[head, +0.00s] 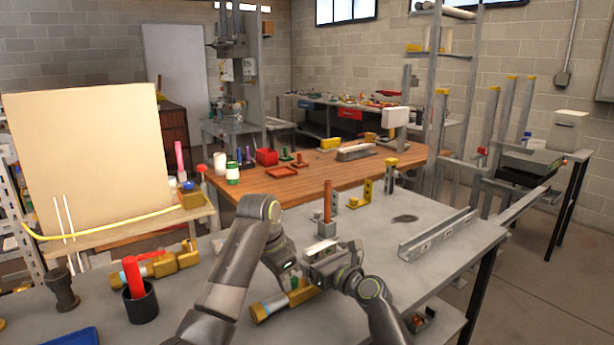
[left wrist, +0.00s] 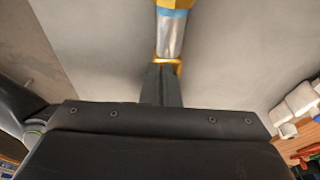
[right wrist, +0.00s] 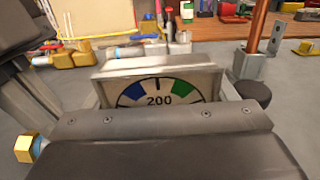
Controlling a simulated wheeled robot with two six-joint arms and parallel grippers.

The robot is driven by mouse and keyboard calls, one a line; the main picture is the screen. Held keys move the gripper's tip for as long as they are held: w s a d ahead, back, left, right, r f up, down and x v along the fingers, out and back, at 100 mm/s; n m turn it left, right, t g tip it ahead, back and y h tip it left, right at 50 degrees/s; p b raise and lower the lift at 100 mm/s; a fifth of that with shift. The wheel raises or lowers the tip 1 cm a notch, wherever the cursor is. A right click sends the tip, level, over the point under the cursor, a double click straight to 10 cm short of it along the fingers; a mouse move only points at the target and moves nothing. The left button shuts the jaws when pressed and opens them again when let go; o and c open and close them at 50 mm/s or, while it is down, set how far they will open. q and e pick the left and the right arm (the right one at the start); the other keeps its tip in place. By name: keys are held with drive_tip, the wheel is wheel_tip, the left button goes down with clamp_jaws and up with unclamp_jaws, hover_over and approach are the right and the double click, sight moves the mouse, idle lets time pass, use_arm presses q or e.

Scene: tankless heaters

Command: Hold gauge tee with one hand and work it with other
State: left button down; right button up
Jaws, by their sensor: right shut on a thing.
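The gauge tee lies on the grey workbench top (head: 365,240); its brass and silver end with a blue band (head: 270,306) shows in the head view. Its dial (right wrist: 160,96), marked 200 with blue and green bands, fills the middle of the right wrist view. My right gripper (head: 316,262) is shut on the gauge. My left gripper (head: 290,282) is lower, close beside the tee. In the left wrist view its fingers (left wrist: 162,84) look together, in line with the silver pipe (left wrist: 170,38). Contact there cannot be told.
A copper post on a grey block (head: 327,210) stands just behind the grippers. A black cup with a red handle (head: 139,300) and brass fittings (head: 165,264) are at left. A metal channel (head: 437,233) lies at right. The bench between post and channel is mostly clear.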

use_arm(q)
drive_tip(key=shift+s+d, duration=0.1)
drive_tip(key=shift+s, duration=0.2)
idle(0.5)
wheel_tip(320, 180, up, 7)
drive_tip(key=w+a, duration=0.1)
drive_tip(key=shift+w+a+f, duration=0.1)
drive_tip(key=shift+f, duration=1.65)
drive_tip(key=shift+a+f, duration=0.1)
drive_tip(key=shift+f, duration=1.65)
drive_tip(key=shift+w+d, duration=0.2)
drive_tip(key=shift+d, duration=0.1)
drive_tip(key=shift+s+d, duration=0.1)
drive_tip(key=shift+d, duration=0.05)
drive_tip(key=shift+s+a, duration=0.2)
drive_tip(key=shift+a, duration=0.05)
